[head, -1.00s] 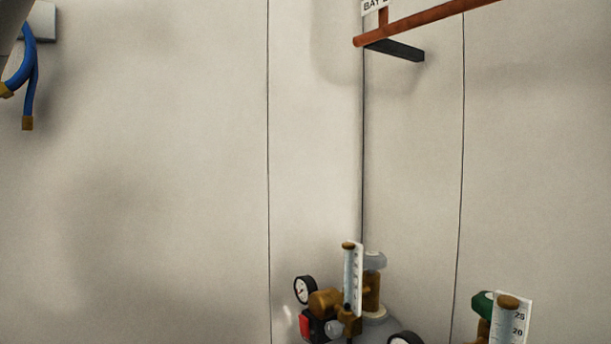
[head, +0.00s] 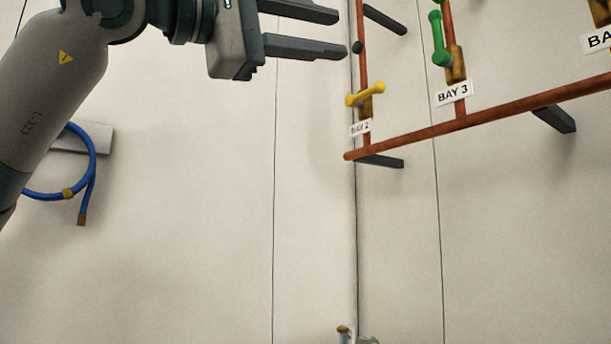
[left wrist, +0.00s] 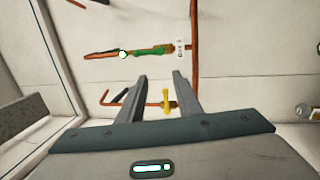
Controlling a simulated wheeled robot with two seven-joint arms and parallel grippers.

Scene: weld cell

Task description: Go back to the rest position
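My left gripper (head: 340,33) is at the top of the head view, its two fingers pointing right. In the left wrist view the fingers (left wrist: 159,76) are apart with a clear gap, and nothing is gripped. The yellow valve handle (head: 365,95) at the BAY 2 label lies crosswise to its upright pipe, below and right of the fingertips in the head view. In the left wrist view the yellow handle (left wrist: 167,101) shows beyond the fingers. My right gripper is in neither view.
A copper pipe rack (head: 470,121) with dark brackets is on the wall at right. A green handle (head: 438,38) lies along the BAY 3 pipe. A blue hose (head: 92,165) hangs at left, partly behind my arm.

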